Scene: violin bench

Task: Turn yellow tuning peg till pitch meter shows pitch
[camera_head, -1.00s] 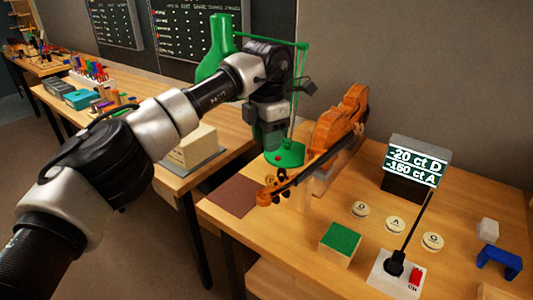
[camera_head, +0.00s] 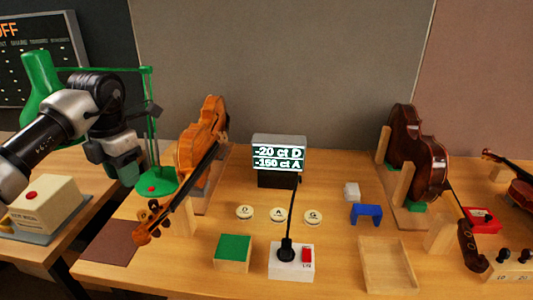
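An orange-brown violin (camera_head: 201,138) rests tilted in a wooden stand, with its scroll and peg box (camera_head: 151,221) low and toward me. The pegs are small, and I cannot make out a yellow one. The pitch meter (camera_head: 278,158) stands right of the violin and shows "-20 ct D" and what looks like "-150 ct A". My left gripper (camera_head: 126,170) hangs pointing down, left of the violin and above the peg box, apart from it. Its fingers are too dark and partly hidden to tell their opening. My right gripper is not in view.
A green lamp (camera_head: 45,82) and its green stand are close to my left arm. Round buttons D, A and G (camera_head: 278,214) lie before the meter. A switch box (camera_head: 291,262) with a thin upright rod and a green-topped block (camera_head: 233,252) are nearer. A darker violin (camera_head: 418,150) stands right.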

